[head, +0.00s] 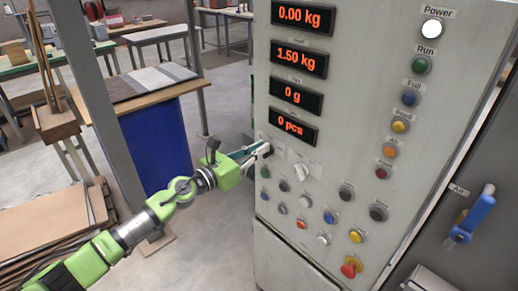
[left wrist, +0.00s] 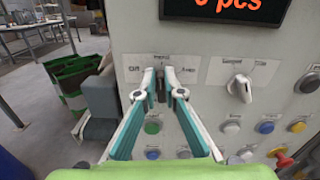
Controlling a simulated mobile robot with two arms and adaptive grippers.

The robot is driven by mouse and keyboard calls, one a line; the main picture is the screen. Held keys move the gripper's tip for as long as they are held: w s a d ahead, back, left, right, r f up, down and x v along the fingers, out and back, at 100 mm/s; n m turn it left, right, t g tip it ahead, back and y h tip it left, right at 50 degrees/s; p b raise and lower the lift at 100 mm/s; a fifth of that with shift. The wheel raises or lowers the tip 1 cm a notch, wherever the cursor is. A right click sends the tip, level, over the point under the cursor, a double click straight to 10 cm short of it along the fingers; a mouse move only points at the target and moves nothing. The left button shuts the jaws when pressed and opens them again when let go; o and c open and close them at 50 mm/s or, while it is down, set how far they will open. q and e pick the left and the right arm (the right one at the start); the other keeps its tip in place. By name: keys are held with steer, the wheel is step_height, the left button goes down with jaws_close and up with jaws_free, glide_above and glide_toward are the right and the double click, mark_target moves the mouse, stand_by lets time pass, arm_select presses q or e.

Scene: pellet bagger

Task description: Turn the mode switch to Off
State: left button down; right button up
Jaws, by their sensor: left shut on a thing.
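The mode switch (left wrist: 161,84) is a dark knob on a pale plate on the grey control panel (left wrist: 205,45). Small labels sit around it; the left one seems to read Off, and the knob looks upright, towards the middle label. My left gripper (left wrist: 161,96) is shut on the knob, with one teal finger on each side. In the head view my left gripper (head: 264,151) reaches the panel's left edge from the left, below the displays, and its fingers mostly hide the knob. My right gripper is in neither view.
A white rotary knob (head: 302,172) is close to the right of the mode switch. Several push buttons and a red emergency stop (head: 351,266) lie below. Red-digit displays (head: 290,134) are above. A blue bin (head: 157,145) stands left of the panel.

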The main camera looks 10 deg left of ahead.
arm_select(q)
steer(key=shift+w+a+f+n+p, duration=0.2)
steer(key=shift+n+p, duration=0.2)
steer(key=shift+n, duration=1.4)
steer(key=shift+w+a+f+n+p, duration=0.15)
steer(key=shift+a+n+p, duration=0.2)
steer(key=shift+n, duration=1.45)
steer(key=shift+w+a+f+n+p, duration=0.15)
steer(key=shift+n+p, duration=0.3)
steer(key=shift+n, duration=1.35)
steer(key=c, duration=2.1)
jaws_free()
steer(key=shift+c, duration=0.2)
steer(key=v, duration=1.2)
